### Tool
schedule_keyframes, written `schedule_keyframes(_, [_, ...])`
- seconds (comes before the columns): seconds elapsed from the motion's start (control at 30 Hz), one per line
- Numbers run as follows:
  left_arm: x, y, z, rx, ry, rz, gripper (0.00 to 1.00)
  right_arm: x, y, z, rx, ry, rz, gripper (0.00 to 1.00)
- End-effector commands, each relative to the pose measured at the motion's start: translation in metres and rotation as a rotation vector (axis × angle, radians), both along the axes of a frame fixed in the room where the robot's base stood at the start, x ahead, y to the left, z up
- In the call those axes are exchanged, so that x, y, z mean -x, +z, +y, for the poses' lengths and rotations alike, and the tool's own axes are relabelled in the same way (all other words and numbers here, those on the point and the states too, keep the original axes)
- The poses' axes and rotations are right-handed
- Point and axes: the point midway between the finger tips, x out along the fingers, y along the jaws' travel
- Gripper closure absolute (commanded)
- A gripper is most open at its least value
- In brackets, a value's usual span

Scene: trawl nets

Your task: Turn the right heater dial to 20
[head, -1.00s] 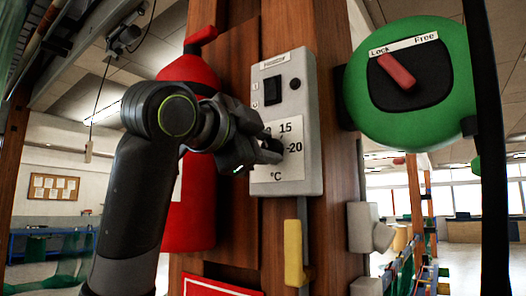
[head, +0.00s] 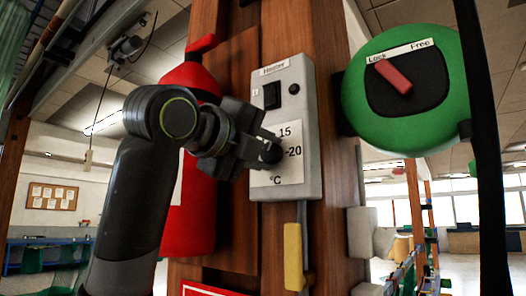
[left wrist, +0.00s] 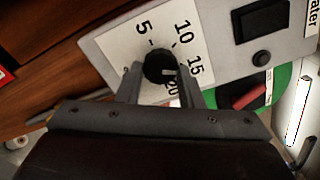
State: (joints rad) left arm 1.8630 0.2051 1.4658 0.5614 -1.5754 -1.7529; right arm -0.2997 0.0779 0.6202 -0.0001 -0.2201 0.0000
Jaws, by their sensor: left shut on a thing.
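The heater box (head: 312,110) is a grey panel on a wooden post, with a white scale plate showing 15 and 20 in the head view. Its black dial (head: 272,153) sits at the left of the 20 mark and shows more fully in the left wrist view (left wrist: 158,66). A pale pointer line on the dial points between 15 and 20. My left gripper (head: 264,147) is shut on the dial, with one finger on each side of it in the left wrist view (left wrist: 160,82). The gripper hides part of the scale. My right gripper is not in view.
A black switch (head: 271,95) and a round black knob (head: 294,89) are on the box above the dial. A red extinguisher (head: 190,225) stands behind my left arm. A green lock unit with a red lever (head: 394,77) is to the right. A yellow handle (head: 293,255) hangs below.

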Motion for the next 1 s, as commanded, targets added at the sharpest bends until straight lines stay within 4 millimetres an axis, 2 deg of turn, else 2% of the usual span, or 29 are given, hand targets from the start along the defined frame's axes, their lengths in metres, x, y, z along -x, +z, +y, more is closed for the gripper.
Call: schedule_keyframes(1.0, [-0.0022,-0.002,0.0026,-0.739,0.001,-0.536,0.89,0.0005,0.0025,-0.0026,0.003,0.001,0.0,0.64])
